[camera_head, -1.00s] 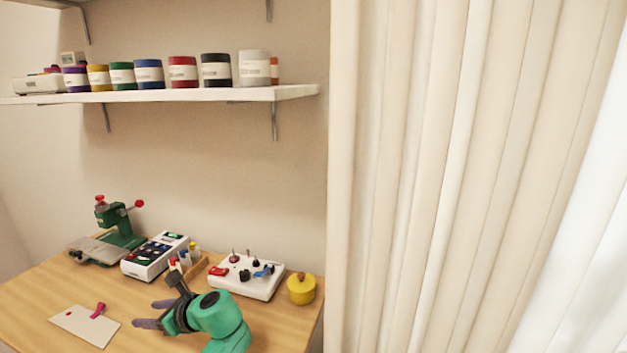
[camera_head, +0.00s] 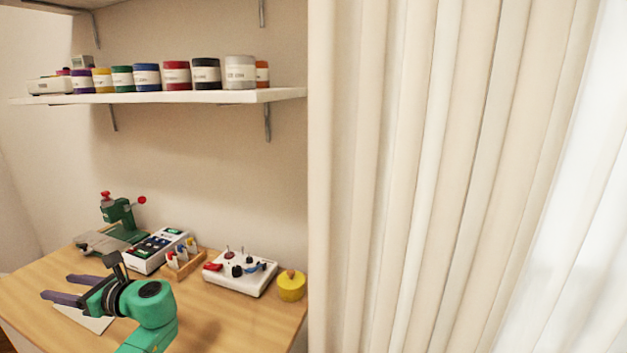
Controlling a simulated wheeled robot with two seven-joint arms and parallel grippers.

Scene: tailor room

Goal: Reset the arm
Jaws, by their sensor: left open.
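My left gripper (camera_head: 72,289) is over the front left of the wooden table (camera_head: 232,318). Its two purple-grey fingers point left and stand apart, with nothing between them. The green wrist and forearm come in from the bottom of the view. The gripper covers part of a pale card (camera_head: 92,321) on the table. The pink item seen earlier on the card is hidden now. My right gripper is not in view.
Along the table's back stand a green press-like machine (camera_head: 121,215), a white box with a dark panel (camera_head: 155,252), a small wooden holder (camera_head: 184,264), a white board with knobs (camera_head: 240,274) and a yellow pot (camera_head: 291,286). A shelf (camera_head: 200,97) of jars hangs above. Curtains (camera_head: 420,180) fill the right.

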